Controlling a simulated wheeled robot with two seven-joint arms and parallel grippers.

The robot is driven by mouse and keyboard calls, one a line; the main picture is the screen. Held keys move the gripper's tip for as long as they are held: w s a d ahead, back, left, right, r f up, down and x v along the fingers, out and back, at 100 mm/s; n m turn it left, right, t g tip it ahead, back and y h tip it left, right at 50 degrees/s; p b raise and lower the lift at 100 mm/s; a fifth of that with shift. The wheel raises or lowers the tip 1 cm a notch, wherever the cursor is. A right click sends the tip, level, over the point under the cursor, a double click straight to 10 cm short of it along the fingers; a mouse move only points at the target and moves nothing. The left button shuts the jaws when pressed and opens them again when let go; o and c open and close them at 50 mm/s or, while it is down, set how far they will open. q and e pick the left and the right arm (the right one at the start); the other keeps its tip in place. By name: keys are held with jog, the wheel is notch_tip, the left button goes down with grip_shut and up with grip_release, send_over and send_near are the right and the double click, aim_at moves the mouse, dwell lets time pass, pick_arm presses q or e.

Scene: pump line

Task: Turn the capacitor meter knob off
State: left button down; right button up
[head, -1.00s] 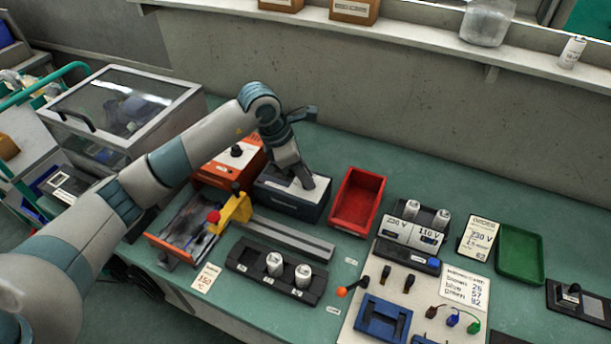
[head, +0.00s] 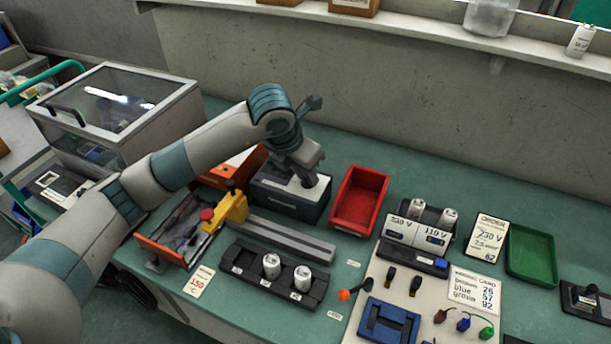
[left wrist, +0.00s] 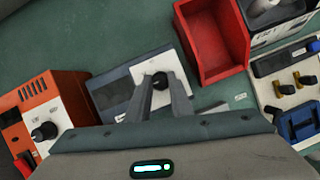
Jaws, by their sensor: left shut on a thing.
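The capacitor meter (head: 290,200) is a dark blue-grey box with a pale top panel, standing behind the grey rail. Its black knob (left wrist: 160,79) shows in the left wrist view on the white panel, between my fingertips. My left gripper (head: 309,181) reaches down onto the right part of the meter's top and is shut on the knob. In the head view the gripper hides the knob, and I cannot read its setting. My right gripper is not in view.
An orange box (left wrist: 50,104) with its own black knob stands left of the meter. A red bin (head: 359,202) stands close on its right. A black holder (head: 262,275) with two white cylinders is in front. The bench at the back is clear.

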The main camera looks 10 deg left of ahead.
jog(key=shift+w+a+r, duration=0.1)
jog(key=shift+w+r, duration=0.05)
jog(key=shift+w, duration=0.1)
pick_arm(q)
jog(key=c, duration=1.6)
grip_release()
